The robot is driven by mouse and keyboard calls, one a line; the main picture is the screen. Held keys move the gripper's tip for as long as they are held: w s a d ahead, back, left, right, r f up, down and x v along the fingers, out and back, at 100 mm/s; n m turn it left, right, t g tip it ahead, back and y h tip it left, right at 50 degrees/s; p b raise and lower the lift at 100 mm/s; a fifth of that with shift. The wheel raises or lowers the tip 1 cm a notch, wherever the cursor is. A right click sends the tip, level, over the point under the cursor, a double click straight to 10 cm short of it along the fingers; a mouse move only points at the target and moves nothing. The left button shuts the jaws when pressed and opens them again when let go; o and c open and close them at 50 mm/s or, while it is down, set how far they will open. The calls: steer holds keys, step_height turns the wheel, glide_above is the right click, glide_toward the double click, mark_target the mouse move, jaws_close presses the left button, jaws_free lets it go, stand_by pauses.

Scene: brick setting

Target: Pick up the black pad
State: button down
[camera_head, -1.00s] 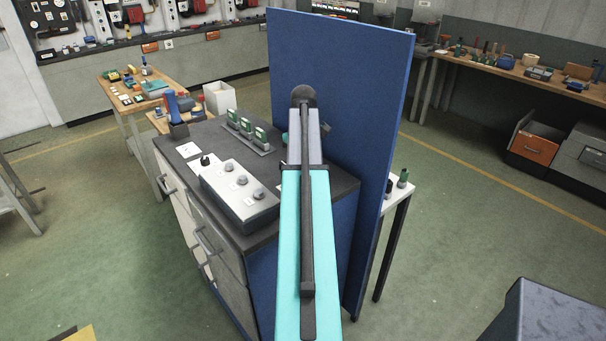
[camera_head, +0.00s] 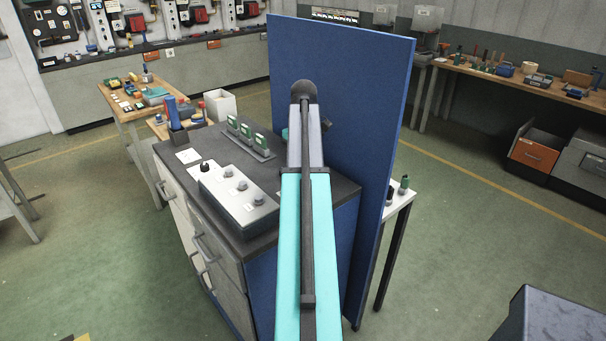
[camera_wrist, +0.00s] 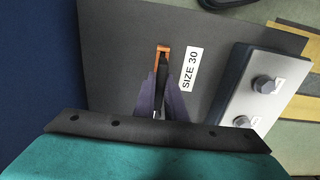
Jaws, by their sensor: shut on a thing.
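My gripper (camera_wrist: 160,95) shows in the wrist view, its two dark grey-purple fingers pointing away over a dark grey cabinet top (camera_wrist: 115,45). The fingers are shut on a narrow black piece, which I take to be the black pad (camera_wrist: 161,70). An orange-brown piece (camera_wrist: 163,47) shows at its far end, touching or just beyond it; I cannot tell which. A white "SIZE 30" label (camera_wrist: 190,69) lies just right of it. Whether the pad is clear of the surface cannot be told. In the head view my arm hides the gripper and pad.
A grey control box with knobs (camera_head: 236,196) stands on the cabinet top (camera_head: 213,142). Green pieces in a rack (camera_head: 247,135) stand behind it. A tall blue panel (camera_head: 350,75) rises close to the arm's right. A white-topped table (camera_head: 400,202) stands beyond the panel.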

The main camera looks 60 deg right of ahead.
steer(key=shift+r, duration=0.25)
steer(key=s+a+r+b, duration=0.1)
steer(key=s+a+b, duration=0.3)
steer(key=s+a, duration=0.6)
steer(key=shift+s+a+r+b, duration=0.3)
steer(key=shift+s+a+b, duration=0.1)
steer(key=shift+a, duration=0.55)
